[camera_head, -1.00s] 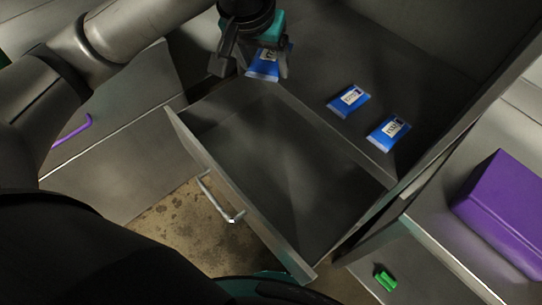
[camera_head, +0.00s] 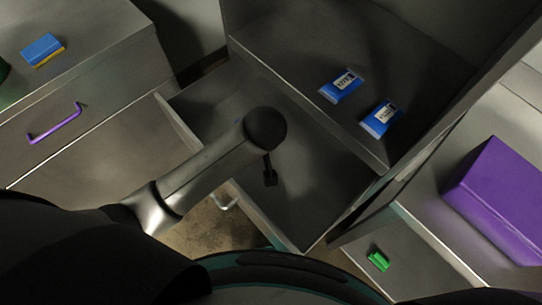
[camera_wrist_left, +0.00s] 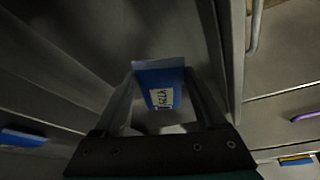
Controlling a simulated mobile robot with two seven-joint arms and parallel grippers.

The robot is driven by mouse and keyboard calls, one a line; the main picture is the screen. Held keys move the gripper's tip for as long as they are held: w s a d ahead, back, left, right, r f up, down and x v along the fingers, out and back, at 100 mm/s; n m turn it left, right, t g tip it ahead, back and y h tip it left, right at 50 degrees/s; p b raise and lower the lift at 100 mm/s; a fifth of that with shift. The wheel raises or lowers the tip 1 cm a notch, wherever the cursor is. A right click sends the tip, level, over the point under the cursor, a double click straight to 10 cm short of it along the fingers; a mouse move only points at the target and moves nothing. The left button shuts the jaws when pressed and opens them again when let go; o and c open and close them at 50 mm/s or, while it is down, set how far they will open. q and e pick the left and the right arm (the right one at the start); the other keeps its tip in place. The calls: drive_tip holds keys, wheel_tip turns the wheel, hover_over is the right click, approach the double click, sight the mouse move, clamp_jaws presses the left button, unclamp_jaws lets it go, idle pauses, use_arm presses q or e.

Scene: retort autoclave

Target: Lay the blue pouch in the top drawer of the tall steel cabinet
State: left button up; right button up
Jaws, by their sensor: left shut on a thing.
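The blue pouch (camera_wrist_left: 158,75) with a white label is between the fingers of my left gripper (camera_wrist_left: 163,92) in the left wrist view. The gripper is shut on it. In the head view my left wrist hangs over the open top drawer (camera_head: 325,195) of the steel cabinet (camera_head: 300,42); one dark finger shows, and the pouch is almost wholly hidden. The drawer front (camera_wrist_left: 235,55) is just right of the pouch in the wrist view. I cannot tell whether the pouch touches the drawer floor. My right gripper is not in view.
Two other blue pouches (camera_head: 340,86) (camera_head: 381,118) lie on the cabinet shelf behind the drawer. A purple box (camera_head: 498,195) and a green object (camera_head: 378,259) are at right. A cabinet with a purple handle (camera_head: 55,124) and a blue-and-yellow item (camera_head: 42,49) stands at left.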

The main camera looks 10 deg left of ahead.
use_arm(q)
drive_tip(key=b, duration=0.6)
hover_over(258, 175)
drive_tip(key=s, duration=0.1)
drive_tip(key=f, duration=1.5)
drive_tip(key=shift+d+f, duration=0.25)
drive_tip(key=shift+d, duration=0.1)
wheel_tip(258, 175, down, 4)
drive_tip(key=shift+r+b, duration=0.25)
drive_tip(key=shift+b, duration=0.5)
drive_tip(key=shift+f, duration=0.2)
drive_tip(key=o, duration=1.1)
drive_tip(key=shift+o, duration=1.3)
drive_tip(key=shift+s, duration=0.1)
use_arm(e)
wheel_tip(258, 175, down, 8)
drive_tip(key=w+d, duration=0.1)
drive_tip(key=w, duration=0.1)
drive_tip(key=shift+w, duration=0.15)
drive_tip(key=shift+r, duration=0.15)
